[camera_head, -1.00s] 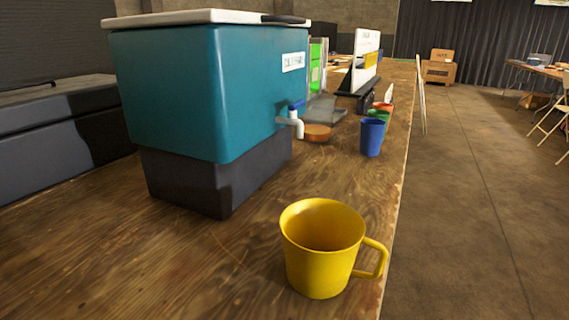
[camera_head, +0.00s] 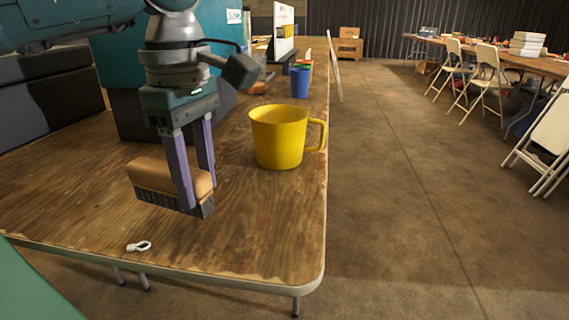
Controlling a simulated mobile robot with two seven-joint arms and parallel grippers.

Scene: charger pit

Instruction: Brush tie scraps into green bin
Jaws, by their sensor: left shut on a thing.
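My left gripper (camera_head: 196,197) comes in from the upper left and is shut on a brush (camera_head: 150,176) with a tan wooden block and dark bristles. The brush is at or just above the wooden table (camera_head: 235,240); I cannot tell if the bristles touch it. A small white looped tie scrap (camera_head: 139,246) lies near the table's front edge, in front of the brush and apart from it. No green bin shows. My right gripper is not in view.
A yellow mug (camera_head: 279,137) stands right of my left gripper, near the table's right edge. A teal dispenser (camera_head: 112,68) stands behind my arm. A blue cup (camera_head: 300,82) is farther back. Folding chairs (camera_head: 485,75) and another table stand at right beyond open floor.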

